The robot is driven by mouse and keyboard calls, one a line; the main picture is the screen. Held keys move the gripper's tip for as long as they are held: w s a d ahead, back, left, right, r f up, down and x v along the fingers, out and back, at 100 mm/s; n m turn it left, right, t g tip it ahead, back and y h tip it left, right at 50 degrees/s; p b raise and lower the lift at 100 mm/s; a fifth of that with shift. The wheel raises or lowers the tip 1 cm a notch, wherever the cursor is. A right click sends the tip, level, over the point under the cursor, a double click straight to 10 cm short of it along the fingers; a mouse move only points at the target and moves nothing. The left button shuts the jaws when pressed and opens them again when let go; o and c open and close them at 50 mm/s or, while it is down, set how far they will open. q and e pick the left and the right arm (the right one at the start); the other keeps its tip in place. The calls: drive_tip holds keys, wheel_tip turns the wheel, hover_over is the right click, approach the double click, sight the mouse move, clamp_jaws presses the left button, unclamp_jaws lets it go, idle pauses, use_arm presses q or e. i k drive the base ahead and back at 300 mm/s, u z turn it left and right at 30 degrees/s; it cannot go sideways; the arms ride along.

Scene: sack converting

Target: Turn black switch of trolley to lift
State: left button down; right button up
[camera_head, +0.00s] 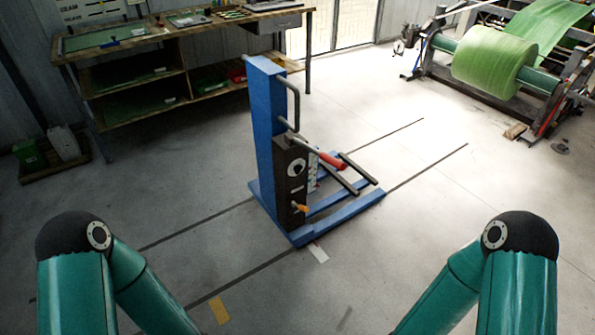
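The blue trolley (266,110) stands upright on the floor in the middle of the camera_head view, with a low blue base and forks reaching right. A dark control box (293,190) is on its side. A round dial (296,168) with a dark centre and pale surround is on the upper part of the box; its setting is too small to read. A yellow-orange handle or knob (300,207) sticks out lower on the box. A bar with a red grip (332,161) points right. Both of my arms are at the bottom, apart from the trolley; their grippers are out of frame.
A workbench (130,93) with shelves is at the back left. A green roll (495,60) on a machine stands at the back right. Dark lines run along the floor beside the trolley. The floor between my arms and the trolley is mostly clear, with a yellow patch (219,310).

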sight(298, 169)
drive_tip(key=i, duration=0.95)
drive_tip(key=z, duration=0.05)
